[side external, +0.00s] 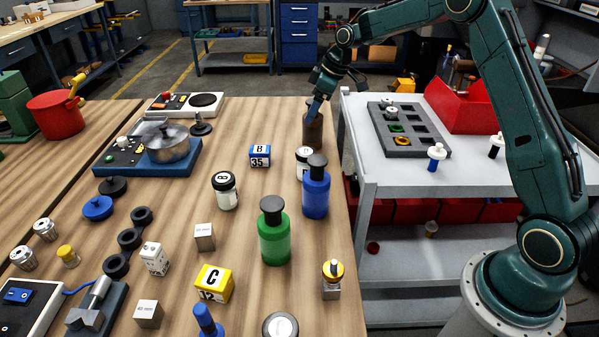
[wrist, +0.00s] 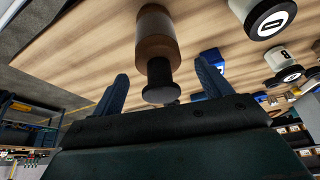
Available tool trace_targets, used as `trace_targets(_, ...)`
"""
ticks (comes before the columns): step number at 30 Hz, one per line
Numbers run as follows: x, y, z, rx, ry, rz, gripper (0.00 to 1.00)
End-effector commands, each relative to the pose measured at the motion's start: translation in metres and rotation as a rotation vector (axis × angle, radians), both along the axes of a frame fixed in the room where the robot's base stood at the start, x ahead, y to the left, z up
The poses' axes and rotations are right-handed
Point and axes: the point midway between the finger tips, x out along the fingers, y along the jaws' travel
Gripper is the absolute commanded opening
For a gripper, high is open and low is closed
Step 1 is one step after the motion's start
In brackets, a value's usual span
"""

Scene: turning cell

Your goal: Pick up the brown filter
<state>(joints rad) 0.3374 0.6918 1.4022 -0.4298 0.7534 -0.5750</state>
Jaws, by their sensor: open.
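The brown filter (side external: 313,132) is a brown cylinder with a narrower dark top. It stands near the far right edge of the wooden bench (side external: 165,232). My gripper (side external: 316,104) is at its upper part, and its blue fingers overlap the top in the side view. In the wrist view the filter (wrist: 157,38) lies ahead of my gripper (wrist: 162,84), with its dark neck and cap between the two spread fingers. The fingers are apart from it on both sides, and nothing is held.
A blue bottle (side external: 316,195), a green bottle (side external: 275,240) and white jars (side external: 225,191) stand nearer on the bench. A blue box (side external: 260,155) marked B 35 lies left of the filter. A grey cart (side external: 400,175) with a slotted tray (side external: 408,145) stands to the right.

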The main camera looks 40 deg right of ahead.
Motion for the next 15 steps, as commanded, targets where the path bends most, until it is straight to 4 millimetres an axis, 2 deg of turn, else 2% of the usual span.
trace_targets(6,0.007,0.005,-0.021,0.000,0.000,0.000,0.77)
trace_targets(15,0.008,0.006,-0.024,0.000,0.000,-0.001,0.77)
